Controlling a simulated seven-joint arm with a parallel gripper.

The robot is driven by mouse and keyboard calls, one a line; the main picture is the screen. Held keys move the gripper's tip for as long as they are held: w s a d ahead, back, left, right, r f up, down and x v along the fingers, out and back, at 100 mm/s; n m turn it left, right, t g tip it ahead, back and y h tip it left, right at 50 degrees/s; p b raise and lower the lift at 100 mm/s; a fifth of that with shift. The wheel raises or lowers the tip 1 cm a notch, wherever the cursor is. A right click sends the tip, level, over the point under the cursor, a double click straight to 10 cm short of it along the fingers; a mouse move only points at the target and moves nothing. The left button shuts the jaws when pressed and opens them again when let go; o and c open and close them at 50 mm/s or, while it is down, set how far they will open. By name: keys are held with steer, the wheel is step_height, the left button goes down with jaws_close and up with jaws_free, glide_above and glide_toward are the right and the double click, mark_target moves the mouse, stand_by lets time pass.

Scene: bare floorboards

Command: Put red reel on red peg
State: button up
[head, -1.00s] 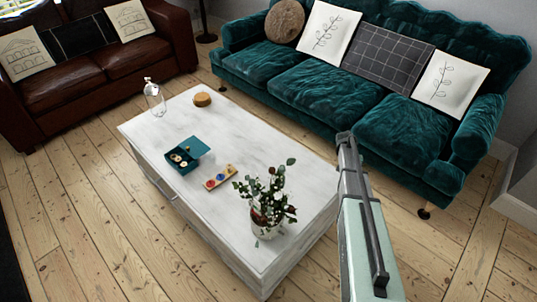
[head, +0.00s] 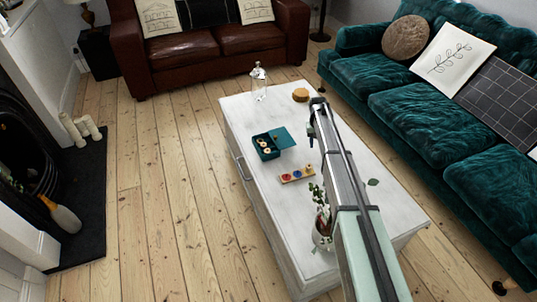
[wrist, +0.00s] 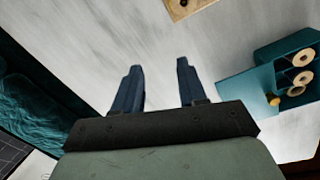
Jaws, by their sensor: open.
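A small wooden peg board (head: 297,175) with red, blue and yellow parts lies on the white table. Its edge shows at the top of the wrist view (wrist: 185,8). A teal box (head: 264,152) with pale wooden-looking reels inside stands beyond the board. In the wrist view several reels (wrist: 303,57) show in the box at the right. I cannot tell which reel is red; the red peg (head: 287,177) is too small to make out clearly. My gripper (wrist: 157,78) is open and empty above the table, left of the box in the wrist view.
The teal lid (wrist: 243,92) with a yellow knob lies beside the box. A plant in a glass vase (head: 322,230) is partly hidden by my arm. A glass bottle (head: 259,84) and a round wooden piece (head: 300,95) stand at the table's far end.

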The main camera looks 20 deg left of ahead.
steer(key=s+a+r+n+y, duration=0.1)
steer(key=s+a+r+n, duration=0.15)
steer(key=a, duration=0.85)
steer(key=s+a+r+n, duration=0.1)
steer(key=s+a+r, duration=0.15)
steer(key=a, duration=0.75)
glide_above(268, 152)
steer(key=shift+n, duration=0.25)
step_height(268, 152, down, 9)
steer(key=shift+d, duration=0.15)
steer(key=shift+w+a+f, duration=0.1)
steer(key=shift+a+f, duration=0.1)
steer(key=shift+f, duration=1.15)
steer(key=shift+w+a+f, duration=0.1)
steer(key=shift+a+f, duration=0.05)
steer(key=shift+f, duration=1.15)
steer(key=shift+c, duration=0.3)
steer(key=c, duration=0.6)
